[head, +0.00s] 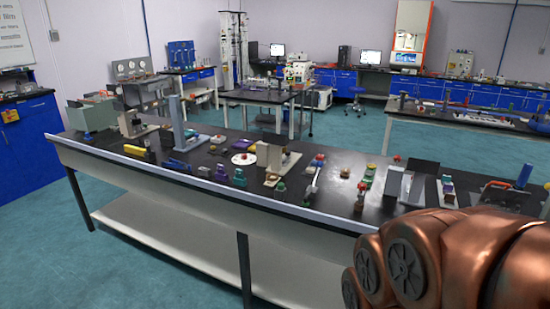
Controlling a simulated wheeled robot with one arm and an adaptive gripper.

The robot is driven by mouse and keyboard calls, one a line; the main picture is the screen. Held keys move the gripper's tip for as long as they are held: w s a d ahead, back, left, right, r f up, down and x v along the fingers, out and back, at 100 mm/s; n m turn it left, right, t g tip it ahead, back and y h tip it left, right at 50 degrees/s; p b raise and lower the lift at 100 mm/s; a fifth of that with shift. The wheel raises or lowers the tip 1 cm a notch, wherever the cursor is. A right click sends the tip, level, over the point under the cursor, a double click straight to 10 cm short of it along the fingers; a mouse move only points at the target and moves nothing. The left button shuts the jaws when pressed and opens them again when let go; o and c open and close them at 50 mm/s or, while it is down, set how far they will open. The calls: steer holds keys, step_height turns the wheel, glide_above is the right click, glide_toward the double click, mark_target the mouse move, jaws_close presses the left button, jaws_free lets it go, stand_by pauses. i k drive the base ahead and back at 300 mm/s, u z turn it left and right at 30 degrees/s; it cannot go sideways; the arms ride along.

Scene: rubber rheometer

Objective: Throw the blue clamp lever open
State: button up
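A long black-topped bench (330,205) crosses the view with many small devices on it. An upright blue lever-like piece (524,174) stands at its right end, beside a dark device with a red handle (497,185). Blue low parts (181,166) lie on the bench left of the middle. I cannot tell for sure which blue part is the clamp lever. My gripper is not in view; only copper-coloured links of my arm show at the bottom right, hiding part of the bench.
A grey-green box (92,113) stands at the bench's left end. A lower shelf (190,245) runs under the bench. Clear teal floor (70,270) lies at the front left. Further benches (460,122) and blue cabinets (345,82) stand behind.

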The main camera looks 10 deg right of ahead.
mark_target(319, 164)
steer(key=u, duration=0.2)
steer(key=i, duration=0.8)
steer(key=z, duration=0.4)
steer(key=i, duration=0.75)
steer(key=z, duration=1.25)
steer(key=k, duration=0.95)
steer(key=u, duration=1)
steer(key=i, duration=0.5)
